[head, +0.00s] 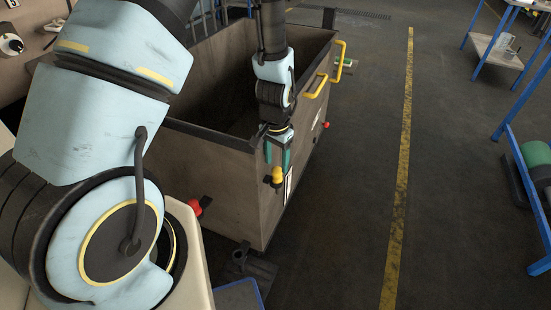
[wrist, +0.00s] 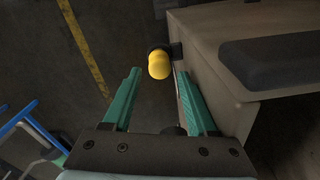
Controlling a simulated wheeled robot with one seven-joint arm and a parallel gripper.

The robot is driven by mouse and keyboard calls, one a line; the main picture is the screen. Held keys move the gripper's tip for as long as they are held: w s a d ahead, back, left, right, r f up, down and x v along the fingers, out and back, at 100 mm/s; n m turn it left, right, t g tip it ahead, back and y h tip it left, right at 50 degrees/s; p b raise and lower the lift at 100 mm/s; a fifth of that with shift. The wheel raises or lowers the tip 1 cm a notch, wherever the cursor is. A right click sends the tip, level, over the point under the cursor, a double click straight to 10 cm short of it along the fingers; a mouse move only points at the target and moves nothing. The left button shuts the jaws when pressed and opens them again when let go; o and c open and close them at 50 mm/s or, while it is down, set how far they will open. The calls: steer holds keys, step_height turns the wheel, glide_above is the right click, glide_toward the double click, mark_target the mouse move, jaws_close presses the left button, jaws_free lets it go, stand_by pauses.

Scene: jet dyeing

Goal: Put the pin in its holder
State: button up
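The yellow-headed pin (wrist: 158,66) shows in the wrist view between and just beyond my two green fingertips, with a gap on each side. In the head view its yellow head (head: 277,175) is just below my gripper (head: 274,155), by the near corner of the grey-brown bin (head: 210,178). My gripper is open and points down beside the bin's outer wall. A dark bracket (wrist: 159,47) shows right behind the yellow head, close to the bin's wall; I cannot tell whether the pin is seated in it. The pin's shaft is hidden.
The bin has yellow handles (head: 316,87) and red knobs (head: 326,125) on its sides. A yellow floor line (head: 401,150) runs to the right, with clear floor between. Blue-framed racks (head: 510,62) stand at the far right. A blue object (head: 238,296) is at the bottom edge.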

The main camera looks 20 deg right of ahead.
mark_target(276, 173)
steer(key=shift+o, duration=0.4)
steer(key=f, duration=0.2)
steer(key=s+f, duration=0.1)
steer(key=shift+a, duration=0.35)
steer(key=shift+d+r, duration=0.1)
steer(key=shift+r, duration=0.35)
step_height(276, 173, up, 13)
steer(key=b, duration=0.1)
steer(key=shift+w, duration=0.35)
steer(key=a+r+n, duration=0.4)
steer(key=a+n, duration=0.1)
steer(key=a, duration=0.7)
steer(key=w+a+r+n+t, duration=0.1)
steer(key=a+r+n, duration=0.3)
steer(key=a, duration=0.9)
steer(key=shift+w+n, duration=0.15)
steer(key=shift+n, duration=0.55)
